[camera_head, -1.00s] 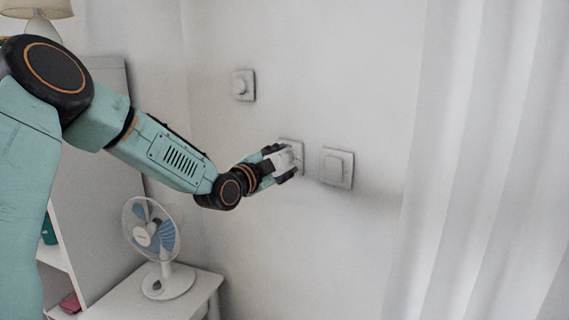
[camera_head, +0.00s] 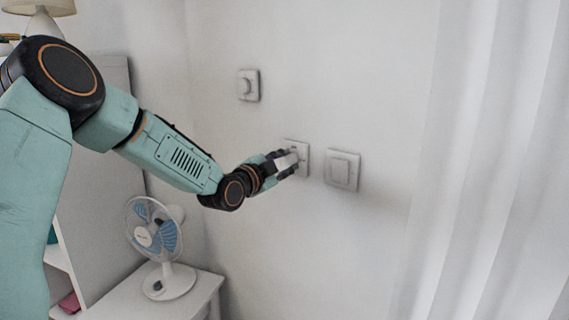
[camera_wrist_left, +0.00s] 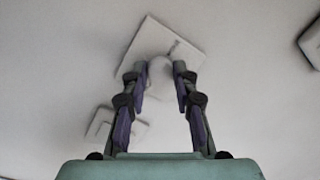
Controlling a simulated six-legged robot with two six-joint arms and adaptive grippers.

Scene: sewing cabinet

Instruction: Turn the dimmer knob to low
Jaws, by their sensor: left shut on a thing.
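My left gripper (camera_head: 288,161) is at the middle white wall plate (camera_head: 303,152) and shut on its knob. In the left wrist view the two fingertips (camera_wrist_left: 157,68) stand on either side of the pale, rounded dimmer knob (camera_wrist_left: 160,72). The square plate (camera_wrist_left: 150,35) behind it looks tilted in that view, with a short dark mark on its face. In the head view the fingers hide most of the knob, so its setting cannot be read. My right gripper is not in view.
A fan (camera_head: 160,245) stands on a small white table (camera_head: 205,288) below. A white curtain (camera_head: 490,170) hangs at right.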

